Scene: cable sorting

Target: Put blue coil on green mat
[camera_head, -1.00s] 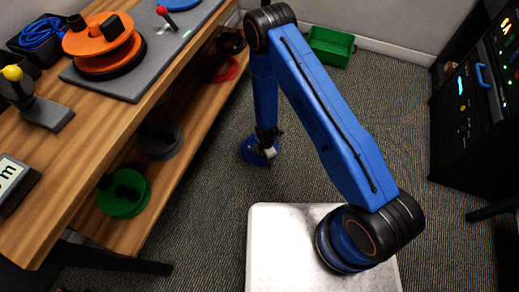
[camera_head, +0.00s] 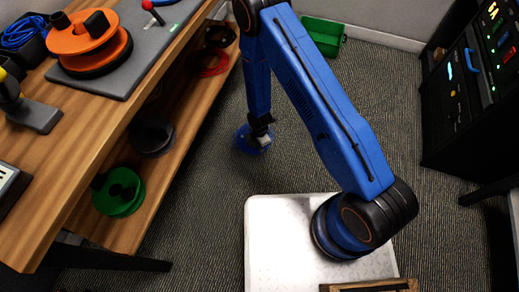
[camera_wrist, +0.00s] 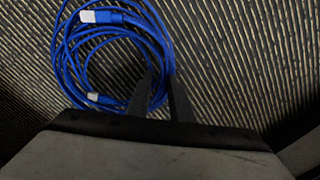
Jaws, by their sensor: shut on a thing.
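The blue coil (camera_wrist: 72,50) is a loop of blue cable with pale plugs, seen in the wrist view against the ribbed carpet. My gripper (camera_wrist: 163,75) has its two dark fingers close together at the coil's right side, shut on its strands. In the head view my gripper (camera_head: 262,128) points down over the floor between the shelf and the green bin, with the blue coil (camera_head: 247,143) hanging at its tips. The coil's height above the carpet is hard to tell. No green mat shows in either view.
A wooden bench (camera_head: 75,135) with a lower shelf stands left, holding a green spool (camera_head: 120,203) and an orange spool (camera_head: 82,42). Another blue cable (camera_head: 22,32) lies top left. A green bin (camera_head: 322,37) stands at the back, a black cabinet (camera_head: 455,110) right. Carpet between is clear.

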